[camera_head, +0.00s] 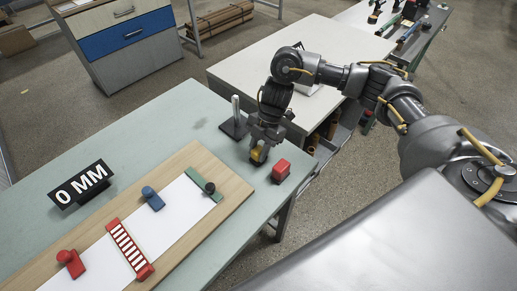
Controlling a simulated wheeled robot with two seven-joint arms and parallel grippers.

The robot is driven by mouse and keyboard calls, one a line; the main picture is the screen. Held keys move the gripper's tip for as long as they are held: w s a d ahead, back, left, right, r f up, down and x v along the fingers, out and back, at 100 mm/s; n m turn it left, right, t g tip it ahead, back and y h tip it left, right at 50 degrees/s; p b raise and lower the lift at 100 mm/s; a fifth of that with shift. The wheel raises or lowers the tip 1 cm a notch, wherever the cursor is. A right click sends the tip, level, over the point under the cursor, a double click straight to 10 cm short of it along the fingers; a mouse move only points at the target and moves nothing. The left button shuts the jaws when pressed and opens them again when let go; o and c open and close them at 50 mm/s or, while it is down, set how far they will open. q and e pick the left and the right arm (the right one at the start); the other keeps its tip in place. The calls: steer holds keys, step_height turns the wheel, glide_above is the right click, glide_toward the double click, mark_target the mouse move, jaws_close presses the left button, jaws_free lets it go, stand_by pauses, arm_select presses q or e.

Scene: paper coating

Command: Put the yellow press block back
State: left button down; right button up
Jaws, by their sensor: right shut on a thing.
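The yellow press block (256,154) is between the fingers of my right gripper (260,146), at the right edge of the green table. My right gripper is shut on it from above. The block's base is close to the table top; I cannot tell whether it touches. The fingers hide part of the block. A red block (281,171) stands just to the right of it, apart. My left gripper is not in view.
A dark stand with a light post (234,122) is just behind my right gripper. A wooden board (232,189) holds white paper (178,215), a green bar (204,178), a blue block (153,199) and red tools.

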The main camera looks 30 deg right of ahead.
steer(key=shift+f, duration=0.15)
steer(key=o, duration=1)
steer(key=shift+o, duration=0.2)
steer(key=v, duration=1.2)
steer(key=shift+r+b, duration=0.25)
steer(key=shift+b, duration=0.15)
